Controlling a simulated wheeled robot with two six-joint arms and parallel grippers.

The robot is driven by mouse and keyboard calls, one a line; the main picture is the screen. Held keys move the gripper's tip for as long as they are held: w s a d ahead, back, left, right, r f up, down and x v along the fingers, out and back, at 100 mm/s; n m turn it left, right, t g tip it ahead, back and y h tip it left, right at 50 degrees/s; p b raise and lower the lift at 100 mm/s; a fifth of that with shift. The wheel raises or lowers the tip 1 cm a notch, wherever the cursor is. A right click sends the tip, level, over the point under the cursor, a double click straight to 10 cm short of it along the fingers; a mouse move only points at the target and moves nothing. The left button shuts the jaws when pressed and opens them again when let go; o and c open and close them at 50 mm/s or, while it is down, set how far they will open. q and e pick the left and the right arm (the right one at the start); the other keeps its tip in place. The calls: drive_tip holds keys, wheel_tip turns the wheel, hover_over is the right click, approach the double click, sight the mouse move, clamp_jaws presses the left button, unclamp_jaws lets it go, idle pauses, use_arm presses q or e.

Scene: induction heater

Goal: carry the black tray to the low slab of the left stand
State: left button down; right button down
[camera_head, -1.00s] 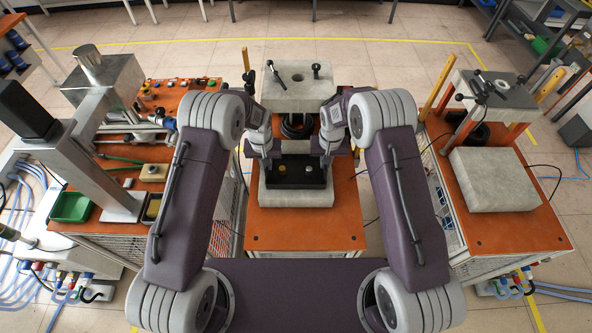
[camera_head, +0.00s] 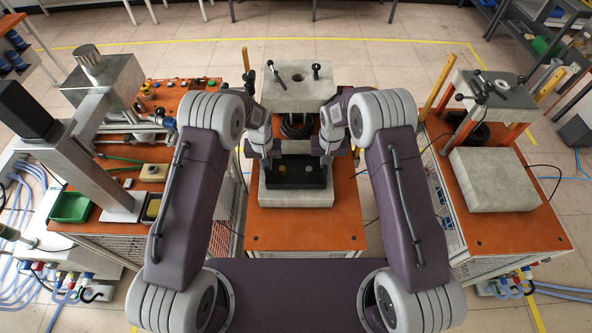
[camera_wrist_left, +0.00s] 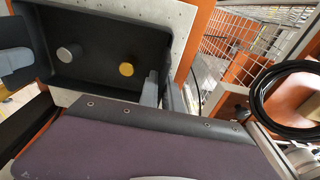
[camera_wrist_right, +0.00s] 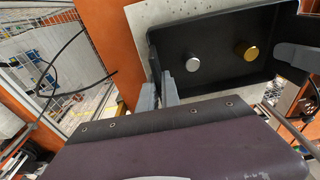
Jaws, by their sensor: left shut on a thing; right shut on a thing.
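The black tray (camera_head: 295,182) is a shallow open box over the low pale slab (camera_head: 295,199) of the middle stand. A silver disc (camera_wrist_right: 192,64) and a gold disc (camera_wrist_right: 246,53) are in it. My left gripper (camera_wrist_left: 158,92) is shut on one side wall of the tray, and my right gripper (camera_wrist_right: 159,92) is shut on the opposite wall. The tray looks level. I cannot tell whether its underside touches the slab. The fingertips are partly hidden by my wrists in the head view.
The middle stand has an orange top (camera_head: 303,230) and a raised upper slab (camera_head: 297,92) behind the tray. Another stand on the right has a low pale slab (camera_head: 492,180). A machine with a green bin (camera_head: 71,206) stands on the left. Floor gaps separate the tables.

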use_arm(q)
drive_tip(key=shift+r, duration=0.1)
use_arm(e)
drive_tip(key=shift+r, duration=0.1)
